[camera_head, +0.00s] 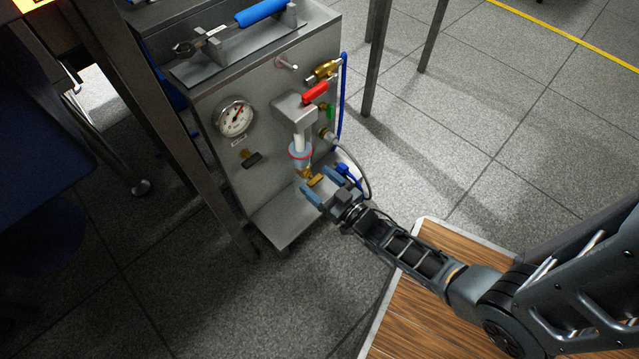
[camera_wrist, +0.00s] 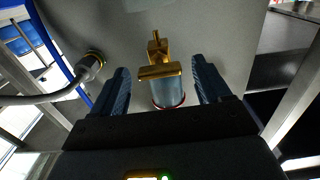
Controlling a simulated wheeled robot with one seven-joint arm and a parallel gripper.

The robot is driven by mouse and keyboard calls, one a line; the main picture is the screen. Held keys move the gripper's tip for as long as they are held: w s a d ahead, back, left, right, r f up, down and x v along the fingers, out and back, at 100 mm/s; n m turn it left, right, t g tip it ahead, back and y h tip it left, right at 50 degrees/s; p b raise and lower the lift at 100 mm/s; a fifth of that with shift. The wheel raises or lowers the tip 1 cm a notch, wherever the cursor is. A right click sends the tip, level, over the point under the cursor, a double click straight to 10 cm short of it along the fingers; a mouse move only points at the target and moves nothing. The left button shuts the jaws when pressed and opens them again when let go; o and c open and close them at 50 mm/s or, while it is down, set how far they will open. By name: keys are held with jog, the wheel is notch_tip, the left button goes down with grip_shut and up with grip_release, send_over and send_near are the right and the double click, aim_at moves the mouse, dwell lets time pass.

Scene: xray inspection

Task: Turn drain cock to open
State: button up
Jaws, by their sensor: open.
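The drain cock (camera_head: 313,179) is a small brass valve with a flat handle under a clear filter bowl (camera_head: 300,153) with a red ring. In the wrist view the brass drain cock (camera_wrist: 160,70) sits in the middle, with its handle lying crosswise in front of the bowl (camera_wrist: 167,93). My gripper (camera_head: 322,184) is open in front of the drain cock. In the wrist view its two fingers (camera_wrist: 163,85) stand apart, one on each side of the cock and bowl. I see a gap on both sides, so neither finger appears to touch the cock.
The grey panel (camera_head: 225,175) carries a pressure gauge (camera_head: 235,117), a red lever (camera_head: 315,93) and a brass valve (camera_head: 324,71). A grey hose (camera_head: 362,170) and blue tubing (camera_head: 343,100) run close to the right of my gripper. A ledge (camera_head: 285,225) lies below.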

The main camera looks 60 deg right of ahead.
jog(key=shift+w, duration=0.1)
jog(key=c, duration=1)
jog(key=shift+c, duration=0.2)
